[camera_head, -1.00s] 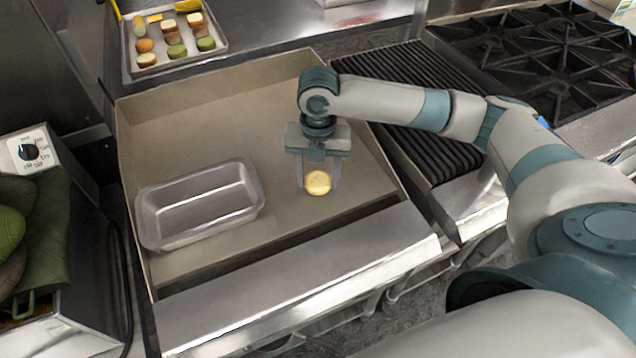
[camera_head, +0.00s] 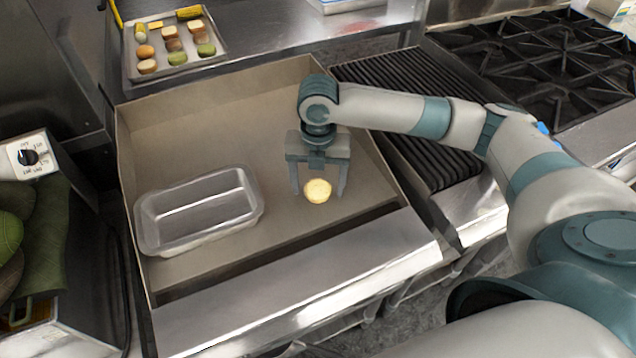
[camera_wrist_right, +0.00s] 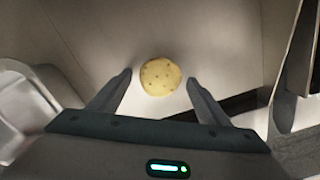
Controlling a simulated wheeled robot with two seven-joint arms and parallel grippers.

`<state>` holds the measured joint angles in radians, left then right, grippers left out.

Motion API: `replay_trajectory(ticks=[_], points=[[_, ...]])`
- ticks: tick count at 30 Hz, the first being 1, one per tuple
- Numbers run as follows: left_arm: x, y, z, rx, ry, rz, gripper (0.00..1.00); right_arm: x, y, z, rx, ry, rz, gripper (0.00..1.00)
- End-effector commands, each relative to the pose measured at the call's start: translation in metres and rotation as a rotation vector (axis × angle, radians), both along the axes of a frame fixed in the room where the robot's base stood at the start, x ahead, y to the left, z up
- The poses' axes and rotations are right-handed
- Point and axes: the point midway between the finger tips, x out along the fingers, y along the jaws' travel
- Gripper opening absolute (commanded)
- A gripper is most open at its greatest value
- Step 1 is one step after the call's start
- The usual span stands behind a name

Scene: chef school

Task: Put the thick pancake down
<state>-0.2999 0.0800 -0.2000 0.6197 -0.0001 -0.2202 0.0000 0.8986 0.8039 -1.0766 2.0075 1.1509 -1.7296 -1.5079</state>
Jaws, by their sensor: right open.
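The thick pancake (camera_head: 318,191) is a small round pale-yellow disc on the griddle surface (camera_head: 215,110). In the right wrist view the pancake (camera_wrist_right: 160,77) shows brown specks and lies between and slightly beyond the fingertips. My right gripper (camera_head: 320,192) is open, with a finger on either side of the pancake and a visible gap on both sides. In the right wrist view my right gripper (camera_wrist_right: 158,82) has its fingers apart and touching nothing. My left gripper is not in view.
A metal loaf pan (camera_head: 152,226) stands on the griddle to the left. A tray (camera_head: 133,68) of food sits at the back left. A ribbed grill (camera_head: 400,100) and gas burners (camera_head: 560,75) are to the right. The griddle behind the gripper is clear.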

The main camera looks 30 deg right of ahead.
Motion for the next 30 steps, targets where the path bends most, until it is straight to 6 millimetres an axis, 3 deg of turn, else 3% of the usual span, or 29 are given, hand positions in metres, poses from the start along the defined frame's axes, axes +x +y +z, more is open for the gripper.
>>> replay_trajectory(ticks=[8,21,30], points=[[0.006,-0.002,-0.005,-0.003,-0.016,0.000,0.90,0.001,0.000,0.021,0.000,-0.004,0.001,0.71],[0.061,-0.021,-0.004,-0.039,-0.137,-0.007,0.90,0.001,0.000,0.096,0.001,-0.004,0.000,0.71],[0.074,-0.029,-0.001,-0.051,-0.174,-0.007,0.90,0.000,0.000,0.121,0.001,-0.001,0.000,0.71]])
